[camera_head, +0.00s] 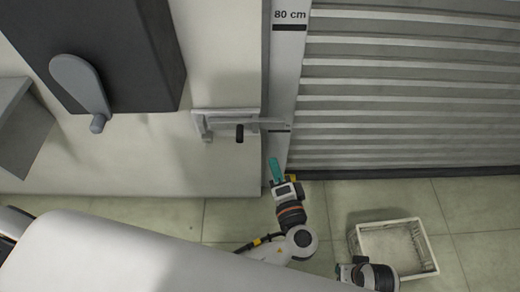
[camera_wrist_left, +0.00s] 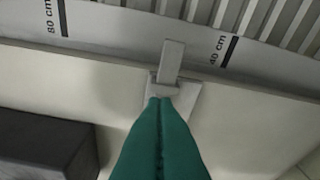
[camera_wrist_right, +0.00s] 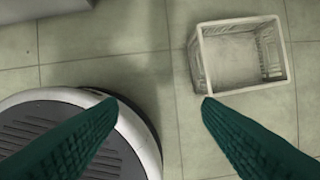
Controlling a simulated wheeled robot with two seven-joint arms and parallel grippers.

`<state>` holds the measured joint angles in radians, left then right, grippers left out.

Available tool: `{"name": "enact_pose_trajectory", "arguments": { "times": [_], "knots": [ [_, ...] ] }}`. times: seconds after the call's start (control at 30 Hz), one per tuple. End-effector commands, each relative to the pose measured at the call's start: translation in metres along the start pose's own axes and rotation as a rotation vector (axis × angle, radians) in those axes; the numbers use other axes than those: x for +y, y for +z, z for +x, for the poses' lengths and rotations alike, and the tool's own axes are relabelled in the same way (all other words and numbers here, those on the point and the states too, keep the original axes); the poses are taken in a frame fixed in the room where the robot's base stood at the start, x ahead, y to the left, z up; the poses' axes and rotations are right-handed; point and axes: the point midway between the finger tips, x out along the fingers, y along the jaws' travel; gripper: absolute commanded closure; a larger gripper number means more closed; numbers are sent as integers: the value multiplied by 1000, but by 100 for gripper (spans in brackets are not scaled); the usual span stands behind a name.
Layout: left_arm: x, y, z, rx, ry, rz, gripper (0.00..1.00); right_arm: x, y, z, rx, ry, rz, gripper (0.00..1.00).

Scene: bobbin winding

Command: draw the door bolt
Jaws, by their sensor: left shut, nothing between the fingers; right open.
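The door bolt (camera_head: 225,116) is a pale grey bar on a plate on the white wall, with a black knob (camera_head: 240,133) hanging below it. Its bar reaches right onto the grey post beside the shutter. In the left wrist view the bar (camera_wrist_left: 172,60) crosses from its plate onto the post; the knob does not show there. My left gripper (camera_head: 274,162) has teal fingers, shut and empty, below and right of the knob in the head view. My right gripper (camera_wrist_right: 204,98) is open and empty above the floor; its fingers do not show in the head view.
A ribbed shutter (camera_head: 410,90) fills the right side. The post carries an 80 cm mark (camera_head: 289,15). A dark box with a grey lever (camera_head: 80,85) is on the wall at left. A white crate (camera_head: 428,250) stands on the tiled floor, near my right arm.

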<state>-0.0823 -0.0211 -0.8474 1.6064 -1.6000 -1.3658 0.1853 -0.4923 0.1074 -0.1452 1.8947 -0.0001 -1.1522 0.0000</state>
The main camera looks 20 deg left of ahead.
Motion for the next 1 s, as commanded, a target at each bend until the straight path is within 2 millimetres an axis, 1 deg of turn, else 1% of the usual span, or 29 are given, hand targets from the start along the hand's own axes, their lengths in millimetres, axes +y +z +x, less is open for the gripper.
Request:
{"name": "enact_pose_trajectory", "arguments": {
  "times": [0.17, 0.4, 0.5, 0.57, 0.7, 0.83, 1.0],
  "knots": [
    [0, 0, 28, 1, 4, 1, 100, 0, 1, -1, -2, 0, 0, 41],
    [0, 0, 80, 1, 4, 2, 100, 0, 3, -4, -2, 0, 0, 41],
    [0, -1, 100, 1, 3, 2, 100, 0, 3, -5, -2, 0, 0, 41],
    [-1, -14, 99, 1, -1, 5, 100, 0, 6, -9, -10, 1, 0, 41],
    [0, -30, 103, 0, -1, 3, 100, 0, 3, -3, -10, 0, 0, 41],
    [-1, -38, 105, 0, -2, 1, 100, 0, -5, 5, 9, 1, 0, 41],
    [-1, -40, 105, 0, -3, 1, 100, 0, -5, 6, 9, 1, 0, 41]
  ]
}}
